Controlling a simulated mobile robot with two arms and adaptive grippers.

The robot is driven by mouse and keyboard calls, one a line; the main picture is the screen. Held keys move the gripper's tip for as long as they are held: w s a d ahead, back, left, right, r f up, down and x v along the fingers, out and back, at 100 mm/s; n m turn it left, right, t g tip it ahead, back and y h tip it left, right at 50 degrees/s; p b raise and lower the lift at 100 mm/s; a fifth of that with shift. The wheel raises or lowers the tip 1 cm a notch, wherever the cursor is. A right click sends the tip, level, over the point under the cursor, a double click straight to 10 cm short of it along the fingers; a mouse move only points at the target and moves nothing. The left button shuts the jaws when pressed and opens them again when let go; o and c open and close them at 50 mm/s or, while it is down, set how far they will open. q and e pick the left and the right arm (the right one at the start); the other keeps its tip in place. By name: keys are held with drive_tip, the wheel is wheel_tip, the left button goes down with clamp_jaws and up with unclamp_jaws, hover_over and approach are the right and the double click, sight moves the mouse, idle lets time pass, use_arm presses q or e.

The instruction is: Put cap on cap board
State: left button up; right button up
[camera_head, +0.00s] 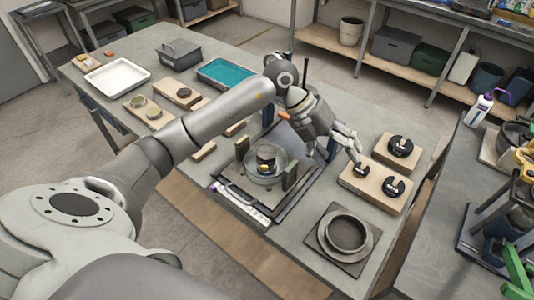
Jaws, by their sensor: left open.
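Two light wooden boards with black round knob-like caps lie at the right of the table. The nearer board (374,194) bears a black cap (393,187) at its right and another (362,169) at its left. The farther board (412,161) bears one larger black cap (401,147). I cannot tell which cap or board the task means. My left gripper (356,158) is open, its fingertips pointing down at the left cap on the nearer board. I cannot tell whether they touch it. My right gripper is not in view.
A clear round dish (279,165) with a dark and yellow item inside stands in a dark fixture at the table's middle. A dark ring (348,233) sits on a square plate in front. A white tray (118,75), grey box (179,56) and teal tray (226,73) stand farther back.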

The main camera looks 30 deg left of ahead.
use_arm(q)
drive_tip(key=a+n+y, duration=0.2)
drive_tip(key=a+y, duration=0.3)
drive_tip(key=a, duration=0.6)
drive_tip(key=n+g+y, duration=0.1)
drive_tip(key=g+y, duration=0.1)
drive_tip(key=y, duration=0.1)
hover_over(267, 150)
wheel_tip(267, 150, down, 4)
drive_tip(key=shift+w+r+p, duration=0.15)
drive_tip(key=shift+p, duration=0.65)
drive_tip(key=shift+f+p, duration=0.45)
drive_tip(key=shift+f, duration=0.1)
drive_tip(key=f+p, duration=0.2)
drive_tip(key=f, duration=0.1)
drive_tip(key=shift+s+f, duration=0.2)
drive_tip(key=shift+f, duration=0.55)
drive_tip(key=shift+w, duration=0.1)
drive_tip(key=c, duration=1.3)
drive_tip(key=shift+r, duration=0.1)
